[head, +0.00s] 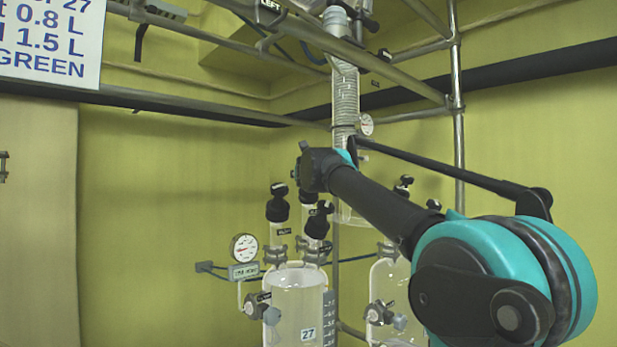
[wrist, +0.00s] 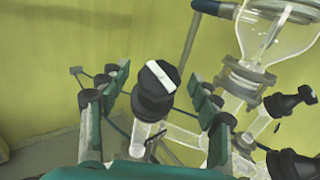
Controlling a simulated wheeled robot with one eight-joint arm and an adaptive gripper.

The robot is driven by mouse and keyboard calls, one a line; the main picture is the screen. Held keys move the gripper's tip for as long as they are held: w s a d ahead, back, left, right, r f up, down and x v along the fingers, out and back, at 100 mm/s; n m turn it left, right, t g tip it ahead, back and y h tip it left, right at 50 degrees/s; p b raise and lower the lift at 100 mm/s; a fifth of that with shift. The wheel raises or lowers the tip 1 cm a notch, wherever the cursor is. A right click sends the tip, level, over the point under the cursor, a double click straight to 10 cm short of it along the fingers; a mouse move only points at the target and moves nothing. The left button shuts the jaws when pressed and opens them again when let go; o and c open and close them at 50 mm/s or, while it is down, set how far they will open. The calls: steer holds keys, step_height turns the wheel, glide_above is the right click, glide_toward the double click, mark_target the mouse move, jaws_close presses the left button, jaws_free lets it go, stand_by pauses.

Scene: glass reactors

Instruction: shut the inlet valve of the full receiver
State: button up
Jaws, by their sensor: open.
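Two glass receivers stand low in the head view: the left receiver (head: 295,300), labelled 27, and the right receiver (head: 388,285), partly behind my arm. Pale contents seem to show in the left one; I cannot tell surely which is full. Black valve knobs top the left receiver's necks, one at the left (head: 277,207) and one at the right (head: 318,224). In the wrist view my gripper (wrist: 161,84) is open, its fingers on either side of a black knob with a white bar (wrist: 156,88). The knob appears apart from both fingers. In the head view the fingers are not clear.
A round gauge (head: 244,248) and a small display (head: 244,271) sit left of the receivers. A glass coil column (head: 345,100) rises behind my arm. Metal rails (head: 458,130) frame the rig. In the wrist view, more black knobs (wrist: 290,101) and a clamped glass vessel (wrist: 275,35) are at the right.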

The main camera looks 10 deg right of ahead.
steer(key=shift+w+d, duration=0.15)
steer(key=shift+w, duration=1.15)
steer(key=shift+w+d, duration=0.15)
steer(key=shift+w, duration=1.15)
steer(key=c, duration=1.3)
